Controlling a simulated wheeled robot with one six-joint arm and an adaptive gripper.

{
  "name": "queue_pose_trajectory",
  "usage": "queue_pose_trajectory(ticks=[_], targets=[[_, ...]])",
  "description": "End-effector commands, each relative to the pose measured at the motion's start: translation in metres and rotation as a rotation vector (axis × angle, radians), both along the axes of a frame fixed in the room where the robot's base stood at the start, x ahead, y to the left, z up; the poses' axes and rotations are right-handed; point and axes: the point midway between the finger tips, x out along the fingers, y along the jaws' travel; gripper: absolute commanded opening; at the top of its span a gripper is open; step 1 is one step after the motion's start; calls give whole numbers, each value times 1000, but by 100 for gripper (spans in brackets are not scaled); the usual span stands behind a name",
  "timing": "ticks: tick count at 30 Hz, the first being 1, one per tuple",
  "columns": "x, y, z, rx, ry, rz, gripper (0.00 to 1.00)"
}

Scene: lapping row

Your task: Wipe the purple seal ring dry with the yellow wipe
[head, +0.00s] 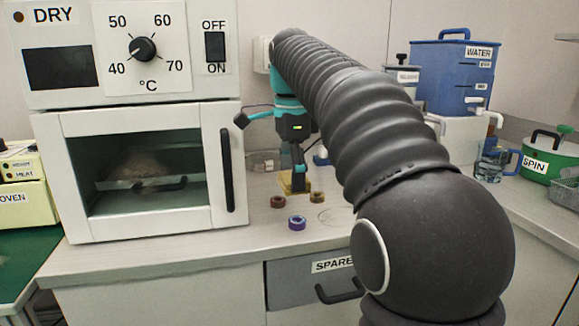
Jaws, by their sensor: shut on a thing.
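The purple seal ring (297,223) lies flat on the counter, near its front edge. The yellow wipe (292,184) is at the counter behind the purple ring, under my gripper. My gripper (299,168) points down and is shut on the yellow wipe, behind the purple ring and apart from it. The fingertips are small in the view and partly hidden, and I cannot tell whether the wipe touches the counter.
Two brown rings (277,202) (317,198) lie behind the purple ring, one on each side. A drying oven (225,225) stands at left. A blue water tank (437,75), a glass (487,168) and a green spin pot (545,165) are at right. A SPARE drawer (290,285) is below.

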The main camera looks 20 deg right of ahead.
Motion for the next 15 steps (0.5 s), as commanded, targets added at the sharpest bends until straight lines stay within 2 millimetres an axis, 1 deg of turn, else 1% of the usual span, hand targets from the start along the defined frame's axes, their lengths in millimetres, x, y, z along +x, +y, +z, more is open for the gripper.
queue_pose_trajectory(ticks=[8, 15], targets=[[0, -5, -2, 0, 0, -10, 49], [0, -5, -11, 0, 0, -10, 49]])
